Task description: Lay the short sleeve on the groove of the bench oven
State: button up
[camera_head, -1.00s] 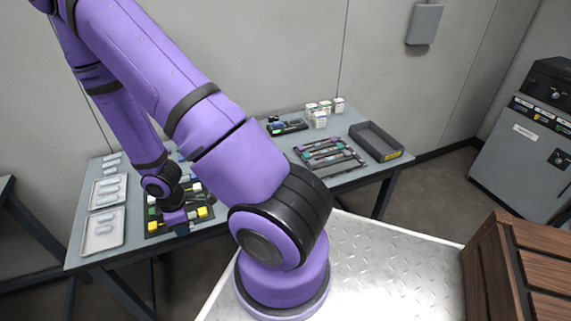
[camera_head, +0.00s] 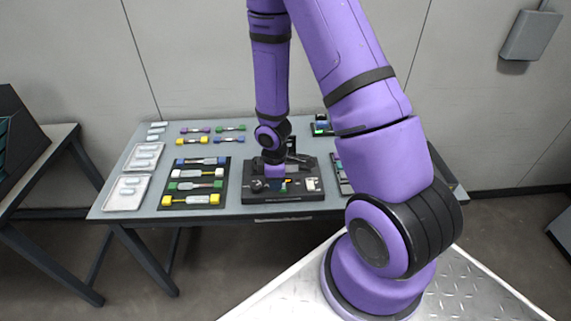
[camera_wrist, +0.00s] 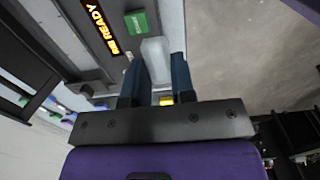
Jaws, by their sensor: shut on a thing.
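My gripper (camera_wrist: 159,82) shows in the wrist view with its two dark blue fingers closed around a pale, translucent piece (camera_wrist: 157,52), which looks like the short sleeve. A small yellow part (camera_wrist: 166,99) shows between the finger bases. A grey unit with a lit orange READY display (camera_wrist: 103,27) and a green label (camera_wrist: 137,22) lies just beyond the fingertips; it may be the bench oven. I cannot tell whether the sleeve touches its groove. In the head view my wrist reaches down over a black device (camera_head: 258,193) on the bench; my fingertips are hidden there.
Left of the device, a dark mat (camera_head: 173,200) holds several colour-ended pieces, with more pieces behind it. Pale trays (camera_head: 115,205) line the bench's left end. A small device with a green light (camera_head: 321,127) stands behind my arm. Bench surface (camera_head: 232,216) is clear in front.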

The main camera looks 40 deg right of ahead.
jog(key=w+d, duration=0.2)
jog(key=w, duration=0.1)
jog(key=w+d, duration=0.3)
jog(key=w+d+f, duration=0.1)
jog(key=w+d, duration=0.2)
jog(key=shift+f, duration=0.1)
jog(key=shift+w+d+f, duration=0.15)
jog(key=shift+d, duration=0.1)
jog(key=shift+f, duration=1.6)
jog(key=shift+f, duration=0.1)
